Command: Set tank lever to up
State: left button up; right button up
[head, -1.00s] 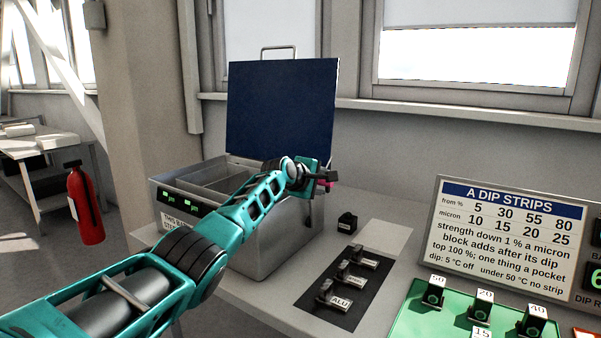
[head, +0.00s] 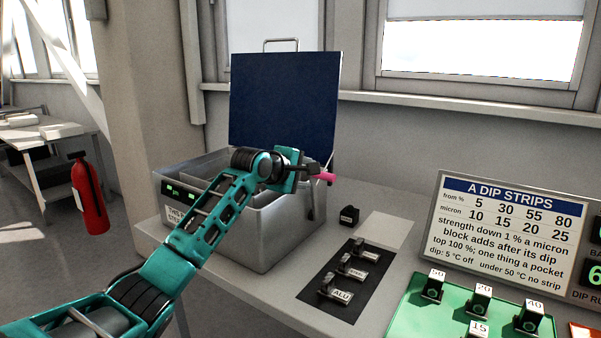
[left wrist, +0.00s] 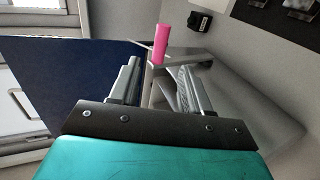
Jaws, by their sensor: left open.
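The tank (head: 270,240) is an open grey metal box with a raised dark blue lid (head: 283,105). Its lever shows as a bright pink grip (head: 326,177) near the tank's right rim. The pink grip (left wrist: 161,44) also shows in the left wrist view, just beyond the fingertips, beside a grey metal bar. My left gripper (head: 308,171) reaches over the tank from the left and is close to the grip. In the left wrist view its fingers (left wrist: 160,72) are apart, with nothing clearly held. Part of the lever is hidden by my gripper. My right gripper is not in view.
A small black block (head: 349,215) and a dark mat (head: 345,282) with labelled blocks lie right of the tank. A green tray (head: 410,318) with numbered blocks and a sign (head: 505,235) stand further right. A fire extinguisher (head: 89,200) is at left.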

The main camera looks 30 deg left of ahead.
pick_arm(q)
jog(key=shift+v, duration=0.75)
jog(key=s+d+f+m+g, duration=0.3)
jog(key=s+d+f+m, duration=0.25)
jog(key=s+f, duration=0.4)
jog(key=s+d+f+m+g, duration=0.2)
jog(key=s+d+f+m, duration=0.4)
jog(key=f, duration=0.6)
jog(key=s+d+f+m+g, duration=0.1)
jog(key=s+f+m+g, duration=0.15)
jog(key=s, duration=0.75)
jog(key=s+d+f+m+g+y, duration=0.1)
jog(key=s+d+m, duration=0.15)
jog(key=s, duration=0.65)
jog(key=s+f+m+g, duration=0.1)
jog(key=s+f+m, duration=0.15)
jog(key=s, duration=0.75)
jog(key=w+d+f+t+h, duration=0.1)
jog(key=w+d+f+t, duration=0.2)
jog(key=w+f+t, duration=0.3)
notch_tip(320, 180, down, 3)
jog(key=shift+w+r+m+t+h, duration=0.2)
jog(key=shift+w+m+t+h, duration=0.2)
jog(key=shift+w, duration=0.4)
